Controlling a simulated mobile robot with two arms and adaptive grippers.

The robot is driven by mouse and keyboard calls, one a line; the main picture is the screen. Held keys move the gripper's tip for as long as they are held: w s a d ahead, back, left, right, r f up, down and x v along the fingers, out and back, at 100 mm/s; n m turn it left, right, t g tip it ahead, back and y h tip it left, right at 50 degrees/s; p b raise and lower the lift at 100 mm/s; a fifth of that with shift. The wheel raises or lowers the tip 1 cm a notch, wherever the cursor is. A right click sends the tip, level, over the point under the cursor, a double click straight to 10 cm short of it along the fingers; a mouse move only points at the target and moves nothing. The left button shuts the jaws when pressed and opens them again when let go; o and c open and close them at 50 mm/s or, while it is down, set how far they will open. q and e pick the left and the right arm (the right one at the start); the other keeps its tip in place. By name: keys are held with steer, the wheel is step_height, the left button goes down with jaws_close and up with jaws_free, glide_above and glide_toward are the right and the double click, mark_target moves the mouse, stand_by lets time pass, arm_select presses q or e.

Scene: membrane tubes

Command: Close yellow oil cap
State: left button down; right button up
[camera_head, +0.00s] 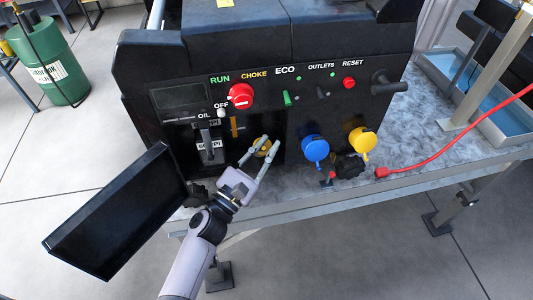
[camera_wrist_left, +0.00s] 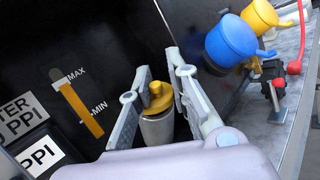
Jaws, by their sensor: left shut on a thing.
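The yellow oil cap (camera_head: 263,148) is at the oil filler in the lower recess of a black generator. My left gripper (camera_head: 263,146) reaches in from the front with its two fingers shut on the cap, one on each side. In the left wrist view the yellow oil cap (camera_wrist_left: 156,98) sits at the top of a grey filler neck (camera_wrist_left: 158,129), between the fingers of the left gripper (camera_wrist_left: 158,92). I cannot tell how tightly the cap is seated on the neck. My right gripper is not in view.
A black cover panel (camera_head: 115,210) hangs open at the left. Blue (camera_head: 315,149) and yellow (camera_head: 362,142) outlet caps sit right of the recess. A red cable (camera_head: 450,151) lies on the bench at right. A yellow level gauge (camera_wrist_left: 80,108) is left of the neck.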

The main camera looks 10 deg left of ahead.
arm_select(q)
steer(key=shift+w+a+r, duration=0.2)
steer(key=shift+a+r, duration=0.05)
steer(key=c, duration=1.9)
jaws_free()
steer(key=shift+o, duration=1.1)
steer(key=shift+a, duration=0.15)
steer(key=shift+f, duration=0.1)
steer(key=shift+s+f, duration=0.1)
steer(key=shift+s+f, duration=0.15)
steer(key=shift+s, duration=0.15)
steer(key=v, duration=1.1)
steer(key=shift+s, duration=0.15)
steer(key=shift+a, duration=0.15)
